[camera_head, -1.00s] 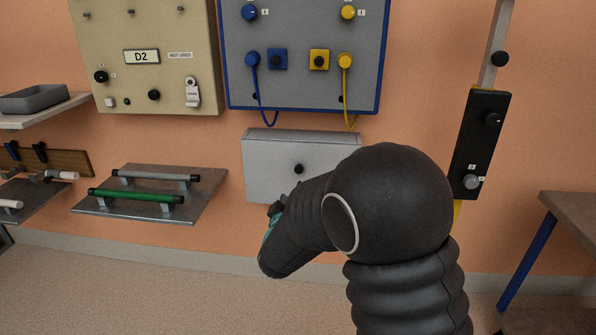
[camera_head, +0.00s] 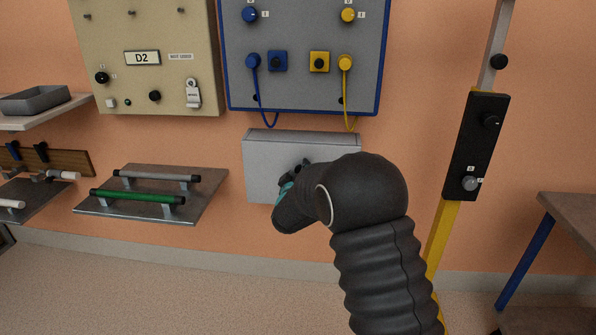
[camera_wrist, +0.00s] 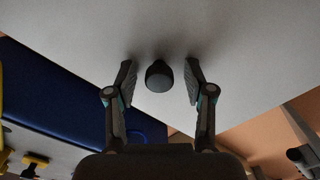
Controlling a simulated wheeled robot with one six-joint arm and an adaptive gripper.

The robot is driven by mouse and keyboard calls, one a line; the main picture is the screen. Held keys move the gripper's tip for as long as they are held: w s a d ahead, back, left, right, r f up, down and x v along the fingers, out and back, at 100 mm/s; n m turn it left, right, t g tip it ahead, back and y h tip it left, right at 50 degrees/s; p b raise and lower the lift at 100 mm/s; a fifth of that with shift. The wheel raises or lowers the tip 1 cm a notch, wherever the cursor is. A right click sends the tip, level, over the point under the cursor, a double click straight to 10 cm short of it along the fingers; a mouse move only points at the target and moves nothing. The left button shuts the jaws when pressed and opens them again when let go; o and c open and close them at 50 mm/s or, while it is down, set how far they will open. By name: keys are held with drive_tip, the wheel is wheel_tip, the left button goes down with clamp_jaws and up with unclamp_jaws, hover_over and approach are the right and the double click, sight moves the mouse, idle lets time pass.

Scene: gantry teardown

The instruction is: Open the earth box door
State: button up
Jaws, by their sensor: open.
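The earth box is most likely the light grey box (camera_head: 262,160) on the wall below the blue-framed panel; its door front looks closed. In the wrist view its pale face (camera_wrist: 230,60) fills the upper part, with a round black knob (camera_wrist: 159,77) standing out from it. My gripper (camera_wrist: 160,82) is open, with one finger on each side of the knob and a gap to it on both sides. In the head view my gripper (camera_head: 300,172) is in front of the box and hides the knob.
The blue-framed panel (camera_head: 300,88) with hanging blue and yellow cables is just above the box. A shelf (camera_head: 205,200) with green and grey bars is at left. A black control box (camera_head: 476,145) on a yellow post is at right, near a table (camera_head: 570,215).

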clamp_jaws()
drive_tip(key=shift+s+f, duration=0.1)
idle(0.3)
